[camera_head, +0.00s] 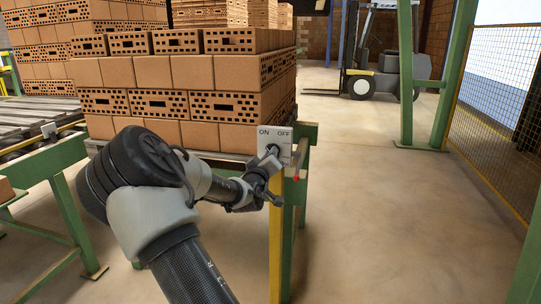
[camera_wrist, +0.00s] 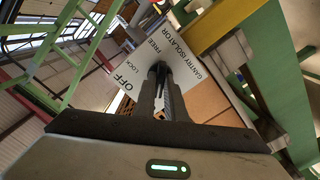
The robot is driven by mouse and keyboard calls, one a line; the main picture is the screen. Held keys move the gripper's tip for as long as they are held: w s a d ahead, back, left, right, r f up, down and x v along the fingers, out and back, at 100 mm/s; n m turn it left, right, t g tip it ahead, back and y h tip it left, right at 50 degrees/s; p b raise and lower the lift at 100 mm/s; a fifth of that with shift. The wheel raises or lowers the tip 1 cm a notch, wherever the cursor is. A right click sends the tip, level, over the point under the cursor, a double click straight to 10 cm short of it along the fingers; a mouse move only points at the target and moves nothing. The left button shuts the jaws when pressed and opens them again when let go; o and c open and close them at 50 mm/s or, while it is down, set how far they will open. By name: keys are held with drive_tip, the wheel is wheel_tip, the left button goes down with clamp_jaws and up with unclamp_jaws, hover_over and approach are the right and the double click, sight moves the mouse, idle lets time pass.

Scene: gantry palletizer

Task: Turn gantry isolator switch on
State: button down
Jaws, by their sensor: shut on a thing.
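The gantry isolator switch plate (camera_head: 285,142) is white with "ON" at its left and "OFF" at its right. It sits on a post at the corner of the brick stack. In the wrist view the plate (camera_wrist: 190,58) shows tilted, with "GANTRY ISOLATOR", "FREE", "LOCK" and "OFF" readable. My gripper (camera_head: 271,158) is in front of the plate, at the dark switch handle. In the wrist view my gripper's fingers (camera_wrist: 160,75) are close together around the dark handle at the plate's middle. The fingers hide most of the handle, so its exact angle is unclear.
A brick stack (camera_head: 185,73) stands on the conveyor just behind the plate. A green and yellow post (camera_head: 276,235) stands below it. A forklift (camera_head: 375,75) is at the back, and a mesh fence (camera_head: 495,110) at the right. Floor right of the post is clear.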

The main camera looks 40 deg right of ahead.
drive_tip(key=c, duration=1.8)
unclamp_jaws()
drive_tip(key=shift+a, duration=0.1)
drive_tip(key=p+v, duration=0.2)
drive_tip(key=v, duration=1.5)
drive_tip(key=shift+s+p, duration=0.2)
drive_tip(key=shift+p, duration=0.15)
